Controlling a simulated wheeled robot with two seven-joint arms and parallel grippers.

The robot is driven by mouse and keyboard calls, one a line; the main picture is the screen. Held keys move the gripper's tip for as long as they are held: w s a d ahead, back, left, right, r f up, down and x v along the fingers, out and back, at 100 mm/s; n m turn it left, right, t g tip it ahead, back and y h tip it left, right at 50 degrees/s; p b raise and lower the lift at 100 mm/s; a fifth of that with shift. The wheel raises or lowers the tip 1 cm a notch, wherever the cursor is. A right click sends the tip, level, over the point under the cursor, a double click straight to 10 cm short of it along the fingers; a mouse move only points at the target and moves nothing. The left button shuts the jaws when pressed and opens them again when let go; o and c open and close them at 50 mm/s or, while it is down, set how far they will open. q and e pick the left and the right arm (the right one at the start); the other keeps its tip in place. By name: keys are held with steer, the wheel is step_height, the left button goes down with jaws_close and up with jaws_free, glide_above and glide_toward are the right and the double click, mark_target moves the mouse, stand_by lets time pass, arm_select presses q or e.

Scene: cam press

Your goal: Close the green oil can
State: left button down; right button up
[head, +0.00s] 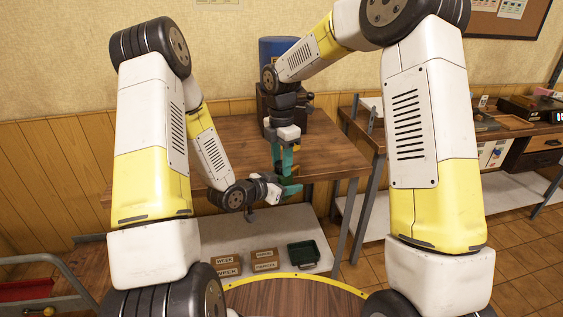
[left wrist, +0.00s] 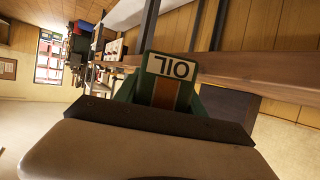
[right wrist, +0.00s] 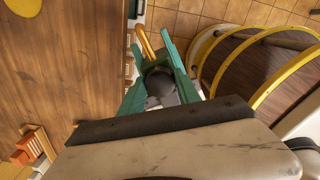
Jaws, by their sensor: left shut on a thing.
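The green oil can shows in the left wrist view by its white OIL label (left wrist: 171,66), which reads upside down above an orange-brown stripe. My left gripper (head: 288,189) is shut on it, its arm reaching in from the left. My right gripper (head: 284,160) points down just above, its teal fingers apart. In the right wrist view a dark round part (right wrist: 160,86) lies between the fingers of my right gripper (right wrist: 152,48). I cannot tell whether they touch it. In the head view the can is mostly hidden by the grippers, and its lid cannot be made out.
A wooden table (head: 235,140) stands behind the grippers, with a blue container (head: 274,48) at its back. A lower shelf holds labelled brown boxes (head: 264,260) and a green tray (head: 303,254). A round yellow-rimmed wooden top (head: 292,298) is in front.

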jaws_close()
steer(key=m, duration=0.3)
steer(key=o, duration=0.6)
jaws_free()
steer(key=shift+c, duration=0.2)
steer(key=shift+r, duration=2.25)
steer(key=shift+c, duration=0.4)
